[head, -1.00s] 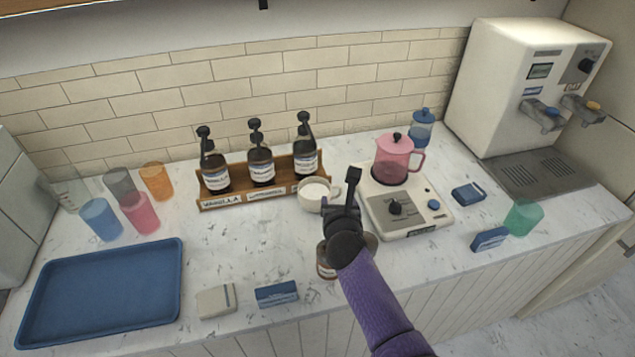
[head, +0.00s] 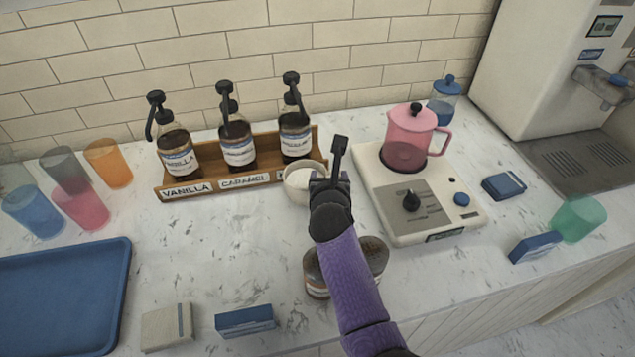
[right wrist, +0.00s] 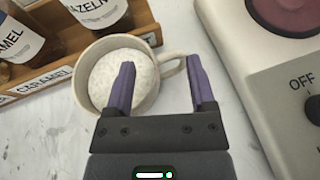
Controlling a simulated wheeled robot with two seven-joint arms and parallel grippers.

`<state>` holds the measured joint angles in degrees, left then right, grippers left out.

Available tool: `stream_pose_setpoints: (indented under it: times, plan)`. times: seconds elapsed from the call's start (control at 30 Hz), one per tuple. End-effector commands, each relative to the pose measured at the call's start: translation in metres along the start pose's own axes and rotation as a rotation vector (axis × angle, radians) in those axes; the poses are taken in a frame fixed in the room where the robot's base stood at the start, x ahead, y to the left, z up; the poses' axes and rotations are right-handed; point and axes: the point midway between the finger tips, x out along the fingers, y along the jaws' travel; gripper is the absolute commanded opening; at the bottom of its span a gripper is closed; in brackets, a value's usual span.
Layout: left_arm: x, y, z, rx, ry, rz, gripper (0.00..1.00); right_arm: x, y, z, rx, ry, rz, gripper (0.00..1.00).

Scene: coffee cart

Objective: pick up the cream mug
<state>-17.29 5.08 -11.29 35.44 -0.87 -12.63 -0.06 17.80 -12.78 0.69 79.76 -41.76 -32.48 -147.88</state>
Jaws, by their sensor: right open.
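The cream mug (head: 299,181) stands upright on the counter in front of the right end of the syrup rack. It is filled with something white and foamy. In the right wrist view the mug (right wrist: 84,88) has its handle (right wrist: 174,66) on the right, toward the hot plate. My right gripper (right wrist: 158,80) is open over the mug's right side. Its left finger overlaps the mug's opening and its right finger is just right of the handle. Whether the fingers touch the mug I cannot tell. In the head view my right gripper (head: 332,172) hides the mug's right part. My left gripper is out of view.
The wooden rack (head: 172,192) with syrup bottles is close behind the mug. The hot plate (head: 446,212) with a pink kettle (head: 406,140) stands to the right. Brown-labelled jars (head: 315,275) are partly hidden under my right arm.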

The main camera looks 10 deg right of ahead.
Motion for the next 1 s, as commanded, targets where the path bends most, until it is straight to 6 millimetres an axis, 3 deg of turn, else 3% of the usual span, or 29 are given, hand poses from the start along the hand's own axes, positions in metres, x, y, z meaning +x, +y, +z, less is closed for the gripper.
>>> stream_pose_setpoints:
  times: [0.07, 0.3, 0.63, 1.0]
  plan:
    - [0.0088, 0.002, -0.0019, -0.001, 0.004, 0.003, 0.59, 0.0021, 0.0027, -0.0052, 0.002, 0.0, 0.001, 0.71]
    - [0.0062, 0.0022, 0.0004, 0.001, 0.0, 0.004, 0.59, 0.0008, 0.0031, -0.0017, 0.0, -0.001, 0.001, 0.69]
    - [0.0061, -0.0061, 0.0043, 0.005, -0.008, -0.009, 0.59, 0.0008, 0.003, -0.002, 0.0, -0.001, 0.001, 0.0]
    - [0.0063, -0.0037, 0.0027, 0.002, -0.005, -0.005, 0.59, 0.001, 0.0028, -0.0024, 0.0, 0.0, 0.001, 0.0]
